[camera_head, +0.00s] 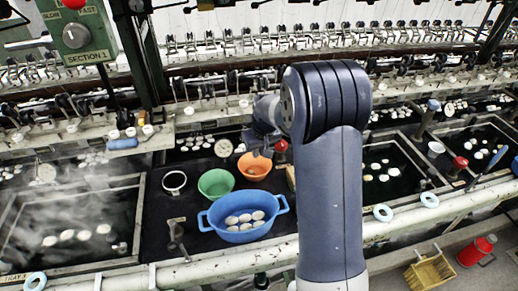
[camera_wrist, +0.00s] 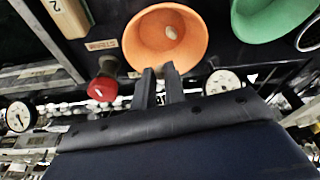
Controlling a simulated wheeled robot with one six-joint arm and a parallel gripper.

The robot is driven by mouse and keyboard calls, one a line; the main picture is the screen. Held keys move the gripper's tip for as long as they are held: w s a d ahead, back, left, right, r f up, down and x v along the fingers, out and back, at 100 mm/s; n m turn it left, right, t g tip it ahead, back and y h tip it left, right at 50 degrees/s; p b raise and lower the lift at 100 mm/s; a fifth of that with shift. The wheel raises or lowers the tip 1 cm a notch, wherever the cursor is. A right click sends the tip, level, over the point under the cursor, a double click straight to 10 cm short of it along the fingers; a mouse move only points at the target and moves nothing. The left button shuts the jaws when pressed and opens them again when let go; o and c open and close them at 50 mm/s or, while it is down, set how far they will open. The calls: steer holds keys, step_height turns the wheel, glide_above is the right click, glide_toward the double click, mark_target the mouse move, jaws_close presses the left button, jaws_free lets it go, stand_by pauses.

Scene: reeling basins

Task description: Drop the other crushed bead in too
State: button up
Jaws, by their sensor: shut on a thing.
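An orange bowl (camera_head: 250,176) stands on the dark worktop behind the blue tub; it also shows in the wrist view (camera_wrist: 140,38). One small pale tan bead (camera_wrist: 171,32) lies inside it. My gripper (camera_wrist: 160,69) has its two fingertips close together at the bowl's rim in the wrist view. In the head view my gripper (camera_head: 262,152) is over the far side of the orange bowl.
A green bowl (camera_head: 215,183) stands left of the orange one, with a white-rimmed cup (camera_head: 174,181) beyond. A blue two-handled tub (camera_head: 240,236) holds several white cocoons. A red-topped object (camera_wrist: 102,89) and a round dial (camera_wrist: 223,82) are near the orange bowl.

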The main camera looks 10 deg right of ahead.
steer(key=o, duration=0.7)
steer(key=b+v, duration=0.1)
steer(key=v, duration=1)
steer(key=shift+f, duration=0.1)
steer(key=p+x, duration=0.1)
steer(key=x, duration=0.2)
steer(key=w+p+x, duration=0.1)
steer(key=p+x, duration=0.1)
steer(key=x, duration=0.2)
steer(key=shift+a, duration=0.1)
steer(key=shift+r+p, duration=0.75)
steer(key=shift+r, duration=0.15)
